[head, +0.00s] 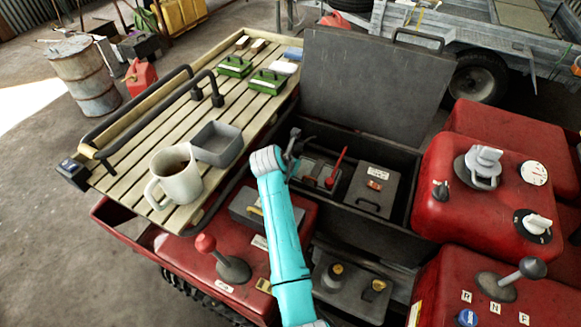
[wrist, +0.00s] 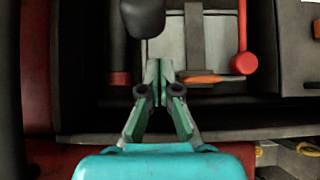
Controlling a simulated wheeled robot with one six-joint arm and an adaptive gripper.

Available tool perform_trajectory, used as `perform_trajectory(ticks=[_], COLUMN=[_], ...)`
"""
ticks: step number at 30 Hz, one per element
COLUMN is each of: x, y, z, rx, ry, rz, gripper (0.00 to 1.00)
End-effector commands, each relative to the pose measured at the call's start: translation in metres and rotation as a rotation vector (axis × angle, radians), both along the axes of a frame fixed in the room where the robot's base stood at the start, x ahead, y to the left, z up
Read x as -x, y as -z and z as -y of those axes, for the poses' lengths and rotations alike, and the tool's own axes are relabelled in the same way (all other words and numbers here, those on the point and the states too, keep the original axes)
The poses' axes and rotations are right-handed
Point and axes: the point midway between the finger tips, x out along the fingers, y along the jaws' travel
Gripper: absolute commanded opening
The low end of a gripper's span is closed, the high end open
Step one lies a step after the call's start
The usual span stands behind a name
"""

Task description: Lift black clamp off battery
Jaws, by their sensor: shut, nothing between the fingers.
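The battery (head: 318,173) sits in the open dark box and has a grey top with a dark strap across it; it also shows in the wrist view (wrist: 217,52). The black clamp (head: 295,141) stands at the battery's left side, its dark rounded handle at the top of the wrist view (wrist: 143,18). A red clamp (head: 338,166) stands at the battery's right, also in the wrist view (wrist: 243,62). My gripper (wrist: 158,68) is shut and empty, its fingertips just below and right of the black handle in the picture. The black clamp's jaw is not clear to see.
The box's lid (head: 375,85) stands open behind. A grey case (head: 373,188) fills the box's right side. A slatted rack (head: 130,165) at left holds a mug (head: 177,177) and a grey tray (head: 217,143). A red-knobbed lever (head: 218,257) stands in front.

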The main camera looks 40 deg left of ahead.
Motion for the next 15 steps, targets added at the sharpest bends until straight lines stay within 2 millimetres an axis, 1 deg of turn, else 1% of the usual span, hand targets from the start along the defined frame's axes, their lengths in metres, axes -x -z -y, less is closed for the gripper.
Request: perform_trajectory(ticks=[1, 6, 9, 15], x=[-0.005, -0.012, -0.013, -0.014], y=[-0.011, -0.024, -0.027, -0.028], z=[-0.002, -0.004, -0.004, -0.004], rx=[-0.005, -0.004, -0.003, -0.003], ry=[0.002, 0.0, 0.0, 0.0], rz=[0.004, 0.003, 0.002, 0.001], gripper=[0.0, 0.0, 0.0, 0.0])
